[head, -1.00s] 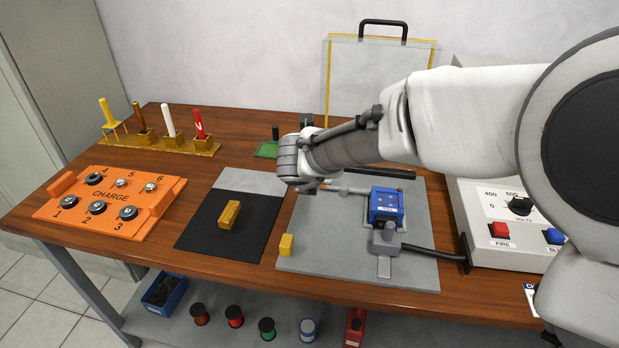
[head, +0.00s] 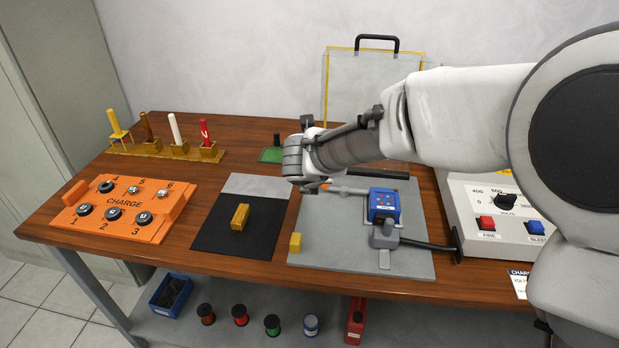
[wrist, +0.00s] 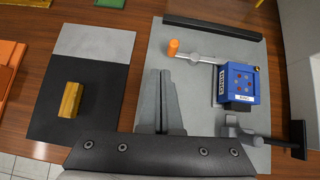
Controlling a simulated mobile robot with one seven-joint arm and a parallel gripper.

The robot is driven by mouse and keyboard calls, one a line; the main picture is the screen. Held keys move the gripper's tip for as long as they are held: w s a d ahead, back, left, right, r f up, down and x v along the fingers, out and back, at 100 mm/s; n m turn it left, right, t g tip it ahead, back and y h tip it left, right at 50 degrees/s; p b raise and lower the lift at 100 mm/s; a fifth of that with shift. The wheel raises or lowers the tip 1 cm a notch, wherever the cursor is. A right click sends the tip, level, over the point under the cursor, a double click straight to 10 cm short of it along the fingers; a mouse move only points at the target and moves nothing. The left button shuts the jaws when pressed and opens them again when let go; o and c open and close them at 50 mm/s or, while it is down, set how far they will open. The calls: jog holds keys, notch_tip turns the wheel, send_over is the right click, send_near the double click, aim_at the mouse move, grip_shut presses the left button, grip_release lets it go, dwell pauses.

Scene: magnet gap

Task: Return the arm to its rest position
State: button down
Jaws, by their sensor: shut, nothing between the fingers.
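My arm reaches in from the right in the head view, and my gripper (head: 311,187) hangs over the grey plate (head: 345,257). In the wrist view my gripper (wrist: 161,72) has its two fingers side by side, shut and empty, above the same plate (wrist: 205,120). A blue device (wrist: 236,84) with a rod ending in an orange tip (wrist: 173,47) lies to the right of the fingers. The blue device also shows in the head view (head: 384,205). The fingertips are partly hidden by the wrist in the head view.
An orange CHARGE tray (head: 125,203) stands at left. A brass block (head: 240,217) lies on a black mat (head: 260,235); a small yellow block (head: 295,242) sits at the plate's left edge. A tool rack (head: 165,150), clear panel (head: 350,85) and FIRE control box (head: 475,190) surround the work area.

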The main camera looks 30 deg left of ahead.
jog(key=shift+s+r, duration=0.2)
jog(key=shift+d+r, duration=0.1)
dwell(0.4)
jog(key=d+r+n+t+y, duration=0.2)
jog(key=d+r+n+y, duration=0.1)
jog(key=d+r+n, duration=1.1)
jog(key=s+d+f+n+g+h, duration=0.1)
jog(key=s+d+n+h, duration=0.1)
jog(key=s+d+n, duration=0.65)
jog(key=s+d+f+n+g+h+p, duration=0.1)
jog(key=s+d+f+n+g+h, duration=0.3)
jog(key=d, duration=0.7)
jog(key=s+d+r+n+t+h, duration=0.1)
jog(key=s+d+n, duration=0.3)
jog(key=s+d, duration=0.45)
notch_tip(320, 180, up, 12)
jog(key=w+p, duration=0.1)
jog(key=p, duration=1.1)
jog(key=shift+w+d, duration=0.35)
jog(key=shift+d, duration=0.1)
